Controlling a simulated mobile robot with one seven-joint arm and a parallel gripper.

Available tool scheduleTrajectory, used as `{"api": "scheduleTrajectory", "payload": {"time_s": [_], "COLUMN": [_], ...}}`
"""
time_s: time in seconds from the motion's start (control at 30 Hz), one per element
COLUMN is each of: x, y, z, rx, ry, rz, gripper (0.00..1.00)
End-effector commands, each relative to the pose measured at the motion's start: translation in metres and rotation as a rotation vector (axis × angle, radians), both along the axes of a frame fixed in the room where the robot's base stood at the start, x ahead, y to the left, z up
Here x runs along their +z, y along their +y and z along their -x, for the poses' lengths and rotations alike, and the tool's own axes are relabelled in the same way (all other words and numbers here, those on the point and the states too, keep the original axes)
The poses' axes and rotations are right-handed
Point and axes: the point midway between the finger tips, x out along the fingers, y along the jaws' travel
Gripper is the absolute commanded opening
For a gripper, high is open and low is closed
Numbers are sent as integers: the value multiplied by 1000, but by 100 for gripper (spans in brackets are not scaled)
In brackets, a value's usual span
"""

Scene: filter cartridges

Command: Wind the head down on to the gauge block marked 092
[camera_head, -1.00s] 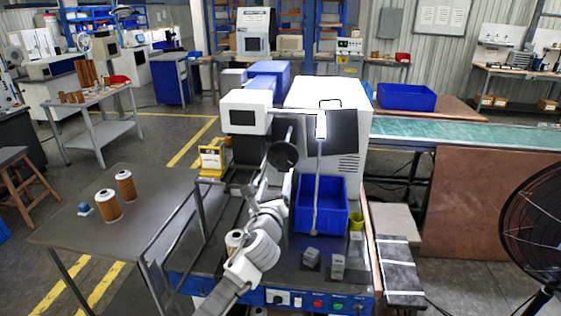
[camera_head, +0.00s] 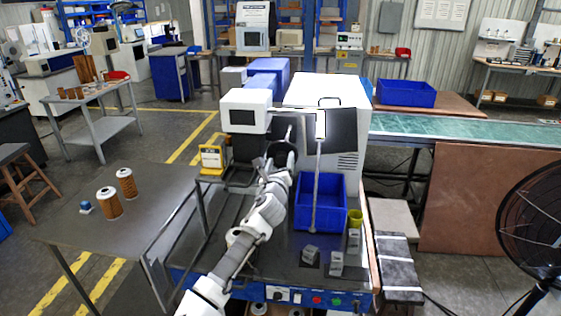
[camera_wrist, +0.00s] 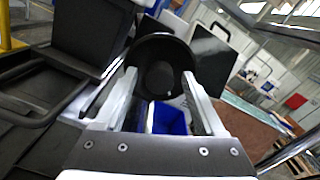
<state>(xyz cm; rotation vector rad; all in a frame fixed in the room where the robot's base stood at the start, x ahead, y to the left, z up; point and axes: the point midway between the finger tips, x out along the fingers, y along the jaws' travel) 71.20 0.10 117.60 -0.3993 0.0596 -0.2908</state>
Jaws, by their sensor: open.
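The machine's white head (camera_head: 246,112) with a dark display stands at the back of the bench. A black round handwheel (camera_head: 283,150) is at its right side, partly hidden by my arm. My gripper (camera_head: 279,168) is up at the wheel. In the wrist view my gripper (camera_wrist: 160,74) is open, with a finger on either side of the wheel's dark dished face (camera_wrist: 160,55). I cannot tell whether the fingers touch it. Grey gauge blocks stand at the bench's front right: one block (camera_head: 310,255) and another block (camera_head: 336,264). Their markings are too small to read.
A blue bin (camera_head: 320,218) and a yellow cup (camera_head: 355,217) stand right of my arm. A thin upright rod (camera_head: 316,180) rises before the bin. Filter cartridges (camera_head: 109,203) stand on the left table. A control panel (camera_head: 305,297) runs along the bench's front.

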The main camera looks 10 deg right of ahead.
Motion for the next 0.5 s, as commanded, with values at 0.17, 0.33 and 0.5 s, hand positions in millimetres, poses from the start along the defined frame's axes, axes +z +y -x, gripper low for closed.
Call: {"api": "scheduleTrajectory", "payload": {"time_s": [0.17,0.33,0.5], "x": [0,0,0], "y": [0,0,0], "z": [0,0,0], "rx": [0,0,0], "ry": [0,0,0], "rz": [0,0,0], "gripper": [59,28,0]}}
